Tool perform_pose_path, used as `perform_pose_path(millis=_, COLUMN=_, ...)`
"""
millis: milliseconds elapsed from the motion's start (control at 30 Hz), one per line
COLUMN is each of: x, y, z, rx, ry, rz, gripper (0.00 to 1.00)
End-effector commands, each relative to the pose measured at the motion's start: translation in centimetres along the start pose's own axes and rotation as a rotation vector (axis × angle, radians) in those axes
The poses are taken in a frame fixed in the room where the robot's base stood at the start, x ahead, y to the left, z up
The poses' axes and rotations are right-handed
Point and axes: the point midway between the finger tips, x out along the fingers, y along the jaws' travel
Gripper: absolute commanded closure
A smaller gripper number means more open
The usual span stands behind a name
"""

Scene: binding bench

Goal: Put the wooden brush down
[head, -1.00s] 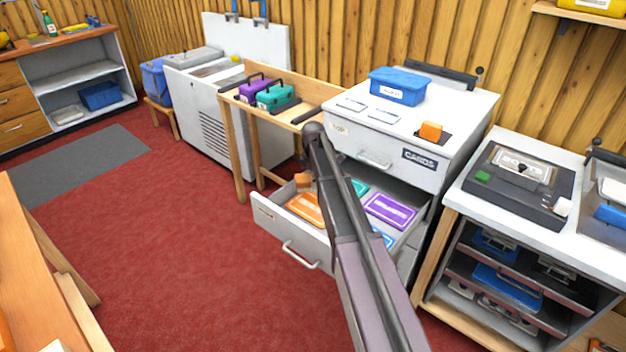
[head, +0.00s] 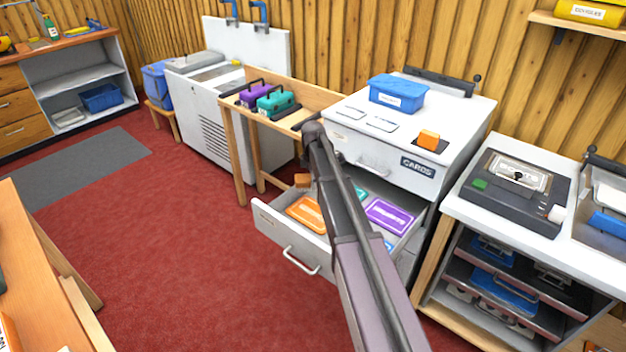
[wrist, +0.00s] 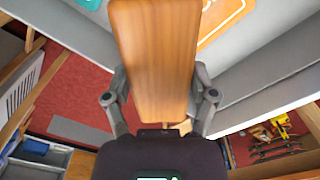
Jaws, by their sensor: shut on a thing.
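My gripper (wrist: 158,84) is shut on the wooden brush (wrist: 155,45), with one finger on each side of its flat brown wooden back. Its bristles do not show. In the head view a small part of the brush (head: 303,181) shows left of my arm, over the open drawer; my arm hides most of my gripper there. The open drawer (head: 276,226) of the white cabinet holds an orange card pack (head: 307,213), a purple one (head: 388,215) and others partly hidden. I cannot tell how high the brush is above them.
The cabinet top carries a blue box (head: 397,93) and an orange block (head: 428,139). A wooden side table (head: 293,122) with purple and teal cases stands left of it. A bench with a dark machine (head: 513,192) stands right.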

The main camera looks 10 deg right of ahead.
Motion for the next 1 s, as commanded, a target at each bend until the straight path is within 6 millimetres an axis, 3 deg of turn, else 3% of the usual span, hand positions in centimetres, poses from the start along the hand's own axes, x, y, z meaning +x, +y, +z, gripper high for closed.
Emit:
perform_pose_path(millis=633, x=-0.3, y=0.0, z=0.0, rx=0.0, ry=0.0, rz=0.0, gripper=0.65)
perform_pose_path(millis=1000, x=-4.4, y=0.0, z=0.0, rx=0.0, ry=0.0, rz=0.0, gripper=0.65)
